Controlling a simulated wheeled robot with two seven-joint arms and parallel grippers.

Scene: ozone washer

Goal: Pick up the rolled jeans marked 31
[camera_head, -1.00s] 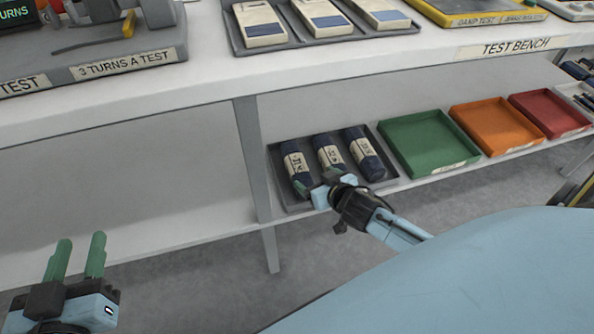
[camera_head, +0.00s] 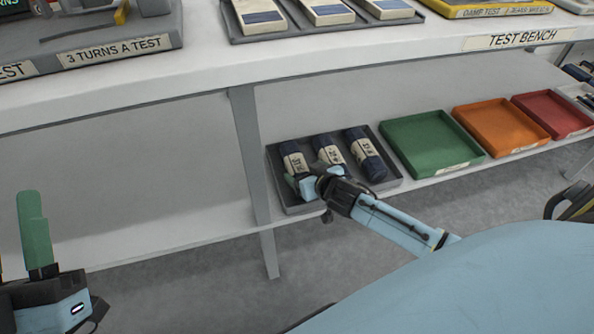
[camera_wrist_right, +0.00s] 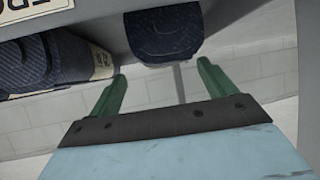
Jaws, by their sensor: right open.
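Three dark blue rolled jeans lie side by side in a grey tray (camera_head: 390,184) on the lower shelf, each with a cream label band. The left roll (camera_head: 291,148) seems to be marked 31, though the print is small; the middle roll (camera_head: 322,142) and right roll (camera_head: 367,158) are beside it. My right gripper (camera_head: 301,182) is at the front end of the left roll, covering part of it. In the right wrist view the right gripper (camera_wrist_right: 161,78) is open and empty, with a roll's end (camera_wrist_right: 163,36) just beyond its fingertips. My left gripper (camera_head: 20,235) is open, low at the left edge.
A green tray (camera_head: 432,142), an orange tray (camera_head: 500,127) and a red tray (camera_head: 552,115) stand to the right on the shelf. The bench top (camera_head: 350,52) overhangs the shelf. A grey bench leg (camera_head: 250,150) stands just left of the jeans tray.

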